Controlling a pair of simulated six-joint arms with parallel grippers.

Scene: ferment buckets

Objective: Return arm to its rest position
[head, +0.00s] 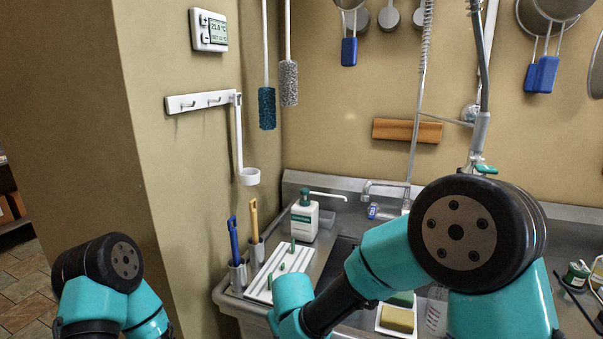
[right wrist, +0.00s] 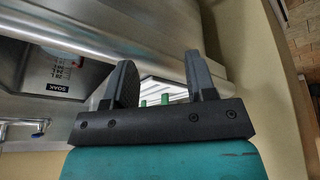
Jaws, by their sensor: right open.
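My right gripper (right wrist: 160,64) shows in the right wrist view with its two dark fingers apart. Nothing is held between them. Behind the gap lies part of a white ribbed rack with green pegs (right wrist: 164,99). In the head view my right arm reaches over the sink from the right, and its gripper is hidden behind the arm's own links. My left arm shows only as a bent teal and black part at the lower left. Its gripper is not in view.
The white rack (head: 262,287) stands on the steel sink's left side, near a white bottle (head: 304,219) and blue and yellow brush handles (head: 234,241). A white ladle (head: 248,177) hangs from the wall rail (head: 185,103). A yellow sponge (head: 397,319) lies below my right arm.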

